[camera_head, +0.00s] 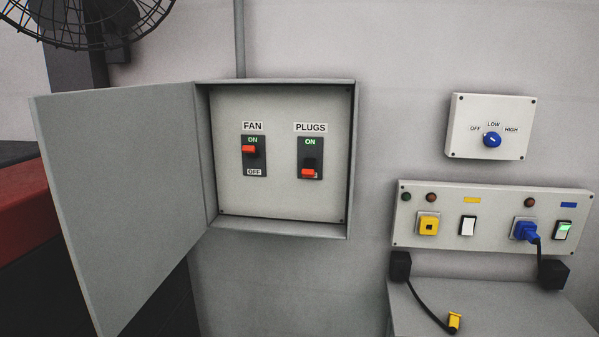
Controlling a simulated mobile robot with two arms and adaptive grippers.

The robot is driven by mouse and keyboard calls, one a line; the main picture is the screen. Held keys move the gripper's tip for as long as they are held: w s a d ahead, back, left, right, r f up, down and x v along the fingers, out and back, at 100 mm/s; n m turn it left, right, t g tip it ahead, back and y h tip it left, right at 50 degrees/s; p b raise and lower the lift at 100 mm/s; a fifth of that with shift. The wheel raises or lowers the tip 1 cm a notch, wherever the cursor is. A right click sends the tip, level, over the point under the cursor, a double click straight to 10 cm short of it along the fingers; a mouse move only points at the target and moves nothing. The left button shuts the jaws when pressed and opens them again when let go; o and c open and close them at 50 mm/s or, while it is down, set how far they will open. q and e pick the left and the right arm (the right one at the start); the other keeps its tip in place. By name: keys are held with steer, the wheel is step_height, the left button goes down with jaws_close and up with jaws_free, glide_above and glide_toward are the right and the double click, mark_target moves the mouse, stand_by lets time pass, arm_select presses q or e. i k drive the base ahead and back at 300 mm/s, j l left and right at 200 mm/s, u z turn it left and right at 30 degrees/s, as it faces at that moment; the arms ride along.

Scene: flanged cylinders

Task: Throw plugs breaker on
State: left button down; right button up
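A grey breaker box (281,231) is fixed to the wall, its door (128,205) swung open to the left. Inside on the right is the PLUGS breaker (310,158), with its orange lever (308,172) down, covering most of the OFF label. The FAN breaker (254,157) is to its left, with its orange lever (249,149) up near ON. Neither of my grippers shows in this view.
A dial (492,139) marked OFF, LOW and HIGH is on the wall to the right. Below it, a socket panel (490,196) holds a blue plug (525,231). A yellow plug (454,322) lies on the grey surface underneath. A fan (83,18) is at upper left.

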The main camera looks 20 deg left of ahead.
mark_target(308, 170)
steer(key=i+l, duration=0.1)
steer(key=i, duration=0.85)
steer(key=j+u, duration=0.05)
